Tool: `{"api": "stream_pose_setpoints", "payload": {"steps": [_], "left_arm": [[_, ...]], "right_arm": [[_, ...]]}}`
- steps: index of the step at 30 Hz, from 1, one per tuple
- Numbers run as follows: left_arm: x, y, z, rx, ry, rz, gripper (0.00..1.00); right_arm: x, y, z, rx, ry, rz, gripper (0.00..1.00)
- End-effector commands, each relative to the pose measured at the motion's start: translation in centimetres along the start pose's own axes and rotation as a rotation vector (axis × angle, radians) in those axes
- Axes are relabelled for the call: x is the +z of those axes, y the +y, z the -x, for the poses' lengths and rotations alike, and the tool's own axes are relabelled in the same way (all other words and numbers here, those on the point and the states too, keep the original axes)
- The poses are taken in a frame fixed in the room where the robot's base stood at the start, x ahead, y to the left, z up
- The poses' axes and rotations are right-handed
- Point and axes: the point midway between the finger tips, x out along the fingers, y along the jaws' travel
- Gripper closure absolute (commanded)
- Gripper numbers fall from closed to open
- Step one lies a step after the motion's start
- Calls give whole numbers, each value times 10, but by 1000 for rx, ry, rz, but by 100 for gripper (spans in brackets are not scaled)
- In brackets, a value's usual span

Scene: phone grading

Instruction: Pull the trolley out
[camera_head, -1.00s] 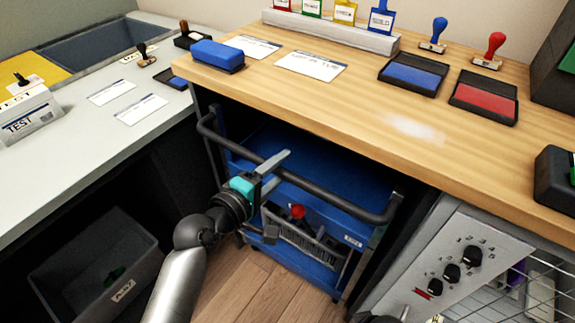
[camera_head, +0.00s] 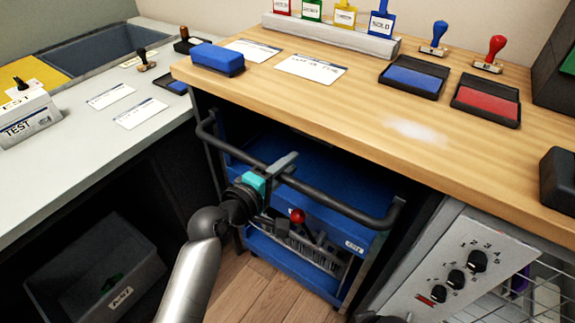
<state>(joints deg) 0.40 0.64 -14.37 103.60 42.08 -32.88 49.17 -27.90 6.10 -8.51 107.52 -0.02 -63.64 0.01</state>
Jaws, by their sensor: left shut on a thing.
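The blue trolley (camera_head: 327,183) stands in the bay under the wooden bench. Its dark tubular handle (camera_head: 345,208) runs across its front, and a lower blue shelf shows below. My left gripper (camera_head: 279,168) is at the left part of the handle bar, shut on it, with the fingers around the bar. My right gripper cannot be made out; only a small dark piece of what may be my right arm shows at the bottom edge.
The wooden bench (camera_head: 400,140) overhangs the trolley. A grey bin (camera_head: 75,285) is on the floor at the left. A grey panel with knobs (camera_head: 455,265) stands close on the right. Bare wooden floor (camera_head: 265,295) lies in front.

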Motion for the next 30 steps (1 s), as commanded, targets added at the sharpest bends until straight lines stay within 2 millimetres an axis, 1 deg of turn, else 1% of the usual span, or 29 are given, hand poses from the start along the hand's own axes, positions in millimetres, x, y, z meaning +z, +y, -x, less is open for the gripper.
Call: {"api": "stream_pose_setpoints", "payload": {"steps": [1, 5, 6, 30], "left_arm": [[0, 0, 0, 0, 0, 0, 85], [0, 0, 0, 0, 0, 0, 99], [0, 0, 0, 0, 0, 0, 100], [0, -1, 0, -1, 0, 0, 100]], "right_arm": [[0, 0, 0, 0, 0, 0, 100], [0, 0, 0, 0, 0, 0, 100], [0, 0, 0, 0, 0, 0, 100], [0, 0, 0, 0, -1, 0, 100]]}}
